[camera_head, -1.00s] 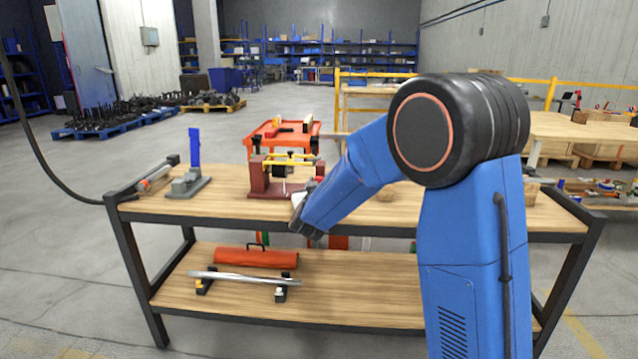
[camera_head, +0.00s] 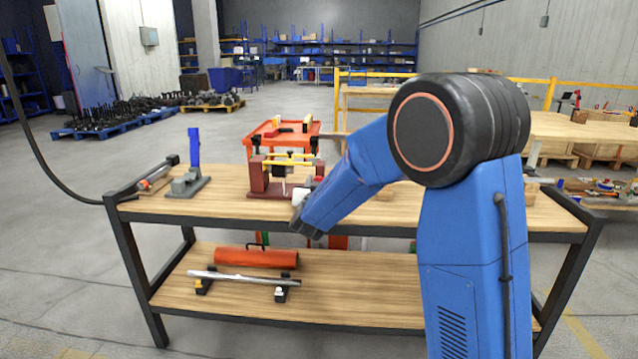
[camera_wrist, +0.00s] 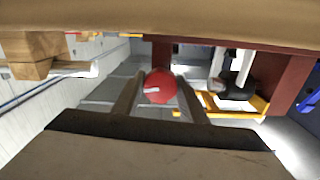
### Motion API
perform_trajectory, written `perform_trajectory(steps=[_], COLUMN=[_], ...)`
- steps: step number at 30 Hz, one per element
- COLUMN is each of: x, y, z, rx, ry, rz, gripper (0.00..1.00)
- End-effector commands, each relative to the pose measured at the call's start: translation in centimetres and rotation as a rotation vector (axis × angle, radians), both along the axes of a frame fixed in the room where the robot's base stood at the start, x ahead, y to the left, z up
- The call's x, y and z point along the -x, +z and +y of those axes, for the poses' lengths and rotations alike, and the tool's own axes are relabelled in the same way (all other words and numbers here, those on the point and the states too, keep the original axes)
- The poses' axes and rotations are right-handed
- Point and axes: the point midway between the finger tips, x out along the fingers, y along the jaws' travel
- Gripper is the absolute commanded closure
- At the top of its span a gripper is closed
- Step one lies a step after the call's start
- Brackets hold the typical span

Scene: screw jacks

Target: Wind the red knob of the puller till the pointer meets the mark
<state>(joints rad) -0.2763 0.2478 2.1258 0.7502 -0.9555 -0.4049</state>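The puller (camera_head: 272,183) stands on the bench top. It has dark red end blocks and yellow rods across the top. In the wrist view its red knob (camera_wrist: 160,86), with a white streak on its face, lies between the two fingers of my gripper (camera_wrist: 160,94). The fingertips are close to both sides of the knob; whether they press on it cannot be told. In the head view my gripper (camera_head: 299,213) is at the right end of the puller, and its fingers are hidden. The pointer and the mark cannot be made out.
A grey stand with a blue upright (camera_head: 194,150) is left of the puller. A silver bar and an orange roll (camera_head: 256,258) lie on the lower shelf. An orange cart (camera_head: 284,138) stands behind the bench (camera_head: 400,210). In the wrist view the wooden top is close above.

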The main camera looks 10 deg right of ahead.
Motion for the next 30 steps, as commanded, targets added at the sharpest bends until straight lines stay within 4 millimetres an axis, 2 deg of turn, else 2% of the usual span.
perform_trajectory(steps=[10,14,20,30], x=[0.0,0.6,3.5,10.0], y=[0.0,0.1,0.1,0.1], z=[0.0,0.3,1.2,3.4], rx=[0.001,0.001,0.001,0.000], ry=[0.000,0.001,0.002,0.004], rz=[0.000,0.000,-0.001,0.000], gripper=[0.46,0.46,0.46,0.46])
